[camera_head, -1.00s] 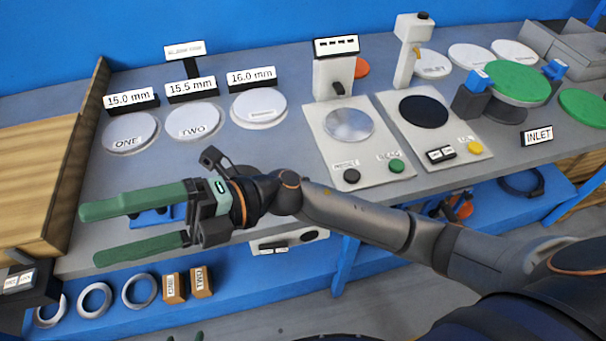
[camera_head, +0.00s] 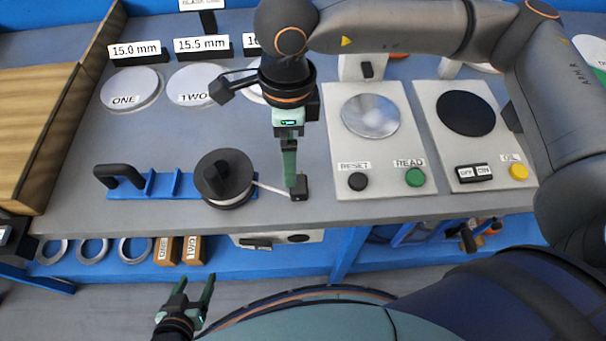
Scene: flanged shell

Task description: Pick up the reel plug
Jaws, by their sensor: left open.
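The reel plug (camera_head: 299,187) is a small black block at the end of a pale cord. The cord runs left to a reel (camera_head: 223,180) with a black top and knob on the grey bench. My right gripper (camera_head: 290,184), on the arm from the right, points down at the plug. Its green fingers line up edge-on, with the tip at or just behind the plug's top. Contact and jaw gap cannot be told. My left gripper (camera_head: 194,292) is open and empty, low in the picture, in front of the bench and away from the plug.
A blue holder with a black handle (camera_head: 120,175) lies left of the reel. A grey panel with RESET and READ buttons (camera_head: 384,187) stands close right of the plug. White discs (camera_head: 132,88) lie behind. Rings (camera_head: 92,250) sit on the lower blue shelf.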

